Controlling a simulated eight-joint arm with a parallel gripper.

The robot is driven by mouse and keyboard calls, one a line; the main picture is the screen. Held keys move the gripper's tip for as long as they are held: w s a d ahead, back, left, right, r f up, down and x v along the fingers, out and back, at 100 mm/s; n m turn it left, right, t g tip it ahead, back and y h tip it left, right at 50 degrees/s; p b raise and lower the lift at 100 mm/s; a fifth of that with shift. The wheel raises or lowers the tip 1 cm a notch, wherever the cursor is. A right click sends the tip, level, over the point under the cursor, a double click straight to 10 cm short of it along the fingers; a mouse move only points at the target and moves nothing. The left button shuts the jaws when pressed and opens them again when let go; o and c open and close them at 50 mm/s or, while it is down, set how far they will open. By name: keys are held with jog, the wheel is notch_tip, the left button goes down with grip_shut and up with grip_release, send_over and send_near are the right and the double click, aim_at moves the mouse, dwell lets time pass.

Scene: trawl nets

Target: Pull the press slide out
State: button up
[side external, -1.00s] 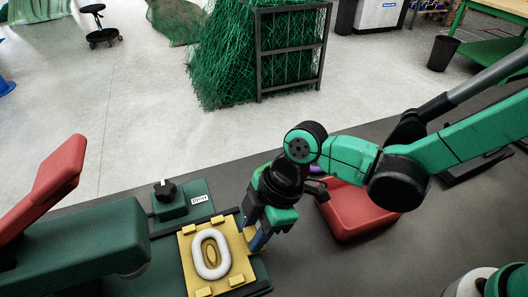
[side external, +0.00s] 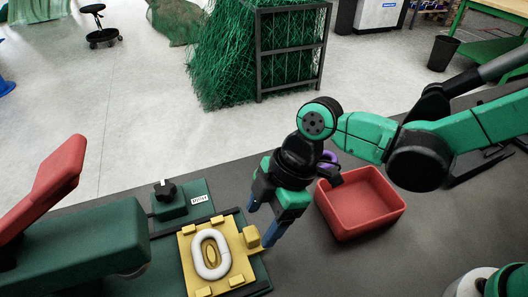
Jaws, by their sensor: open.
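The press slide (side external: 202,270) is a yellow plate with raised corner blocks, lying on the dark green press base (side external: 262,287). A white oval ring (side external: 198,252) lies on the slide. A yellow handle block (side external: 251,237) sticks out at the slide's right edge. My gripper (side external: 259,225) points down at the right end of the slide, with its blue fingers apart and empty. One finger is by the handle's far side and the other is at its near right. I cannot tell whether either finger touches the handle.
A black knob (side external: 165,190) sits on a green block behind the slide. The press's red lever (side external: 50,180) rises at left.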

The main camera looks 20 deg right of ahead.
jog(key=shift+v, duration=1.3)
jog(key=d+r+m+t+h, duration=0.2)
jog(key=d+r+m+t, duration=0.1)
jog(key=d+m, duration=0.6)
jog(key=d+r+m+t+h, duration=0.2)
jog(key=d+m, duration=0.7)
jog(key=d, duration=0.5)
jog(key=shift+w+r+t, duration=0.35)
jog(key=shift+r+t, duration=0.15)
jog(key=shift+t, duration=0.6)
